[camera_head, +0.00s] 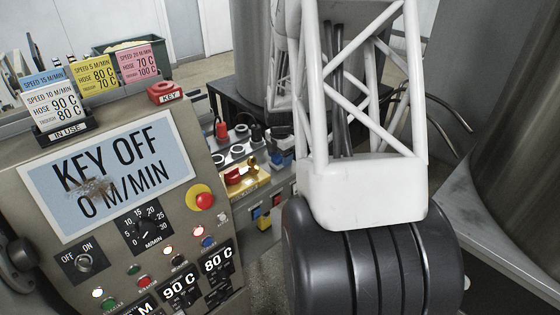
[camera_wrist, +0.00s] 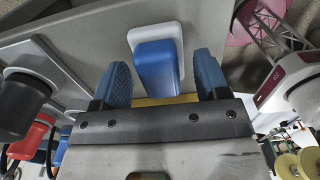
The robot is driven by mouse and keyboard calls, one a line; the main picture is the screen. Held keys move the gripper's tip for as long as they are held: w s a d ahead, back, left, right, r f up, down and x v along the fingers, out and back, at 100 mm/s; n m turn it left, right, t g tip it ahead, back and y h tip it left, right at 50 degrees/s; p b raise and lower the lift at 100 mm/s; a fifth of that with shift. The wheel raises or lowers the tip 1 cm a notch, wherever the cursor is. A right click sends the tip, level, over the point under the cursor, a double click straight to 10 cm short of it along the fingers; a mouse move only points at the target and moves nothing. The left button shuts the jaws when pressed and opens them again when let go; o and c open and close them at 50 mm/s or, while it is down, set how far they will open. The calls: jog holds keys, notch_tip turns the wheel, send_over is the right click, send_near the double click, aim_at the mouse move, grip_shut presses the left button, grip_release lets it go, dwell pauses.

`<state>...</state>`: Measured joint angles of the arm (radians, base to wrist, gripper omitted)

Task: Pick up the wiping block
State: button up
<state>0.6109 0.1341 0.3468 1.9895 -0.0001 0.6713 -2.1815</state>
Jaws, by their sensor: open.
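The wiping block, a blue block (camera_wrist: 155,68) on a wider white base (camera_wrist: 172,36), shows at the upper middle of the wrist view. My gripper (camera_wrist: 162,80) is open, with one blue fingertip pad on each side of the blue part. Gaps show between the pads and the block, so it is not clamped. A yellow strip shows below the block, close to the gripper body. In the head view I cannot make out the gripper or the block.
A control panel with a "KEY OFF" display (camera_head: 108,177) fills the left of the head view. Small signs stand on its top, beside a red key tag (camera_head: 164,92). A large metal cylinder (camera_head: 515,130) stands at right. A dark rounded object (camera_wrist: 20,100) lies left of the gripper.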

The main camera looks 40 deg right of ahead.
aim_at(280, 155)
dwell(0.3)
jog(key=c, duration=1)
jog(key=shift+r, duration=0.2)
jog(key=shift+r, duration=0.55)
notch_tip(280, 155, up, 2)
jog(key=s+a, duration=0.3)
jog(key=s, duration=0.1)
jog(key=s+a+r, duration=0.1)
jog(key=s+a, duration=0.2)
jog(key=s, duration=0.1)
jog(key=s+a, duration=0.3)
jog(key=s, duration=0.2)
jog(key=shift+s+r, duration=0.1)
jog(key=shift+r, duration=0.2)
